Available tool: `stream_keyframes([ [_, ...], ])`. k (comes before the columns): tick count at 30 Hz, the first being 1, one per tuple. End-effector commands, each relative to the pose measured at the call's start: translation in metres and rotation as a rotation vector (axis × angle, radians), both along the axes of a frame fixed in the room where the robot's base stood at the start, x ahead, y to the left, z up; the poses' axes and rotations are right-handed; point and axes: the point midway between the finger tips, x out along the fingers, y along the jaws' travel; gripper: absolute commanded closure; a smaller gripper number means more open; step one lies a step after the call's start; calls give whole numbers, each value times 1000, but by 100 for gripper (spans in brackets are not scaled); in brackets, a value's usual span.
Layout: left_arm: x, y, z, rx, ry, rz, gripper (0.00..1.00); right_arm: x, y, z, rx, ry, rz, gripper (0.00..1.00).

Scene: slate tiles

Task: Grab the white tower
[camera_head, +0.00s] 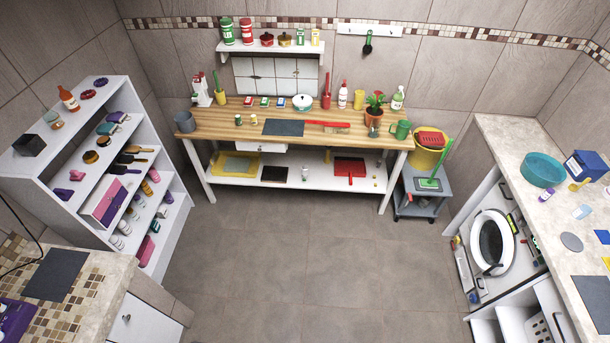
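Neither of my grippers is in view. I cannot pick out with certainty a thing that is a white tower. A tall white open shelf unit (170,232) stands at the left, with several levels of small items. A white-and-red spray bottle (202,92) stands at the left end of the wooden-topped table (217,121). A white bottle with red on it (343,97) stands upright near the back of the same table.
The tiled floor (300,255) in the middle is clear. A counter (535,215) with a washing machine (492,243) is at the right. Another counter (108,287) is at the lower left. A grey cart (410,206) stands beside the table.

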Motion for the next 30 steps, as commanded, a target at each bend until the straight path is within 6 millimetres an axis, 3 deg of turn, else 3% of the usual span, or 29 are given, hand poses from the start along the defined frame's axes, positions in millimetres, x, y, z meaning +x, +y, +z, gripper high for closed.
stream_keyframes([
  [9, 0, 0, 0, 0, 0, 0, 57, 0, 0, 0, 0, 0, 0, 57],
  [19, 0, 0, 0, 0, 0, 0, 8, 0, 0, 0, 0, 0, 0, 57],
  [30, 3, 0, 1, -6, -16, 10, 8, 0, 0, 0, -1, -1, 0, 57],
])
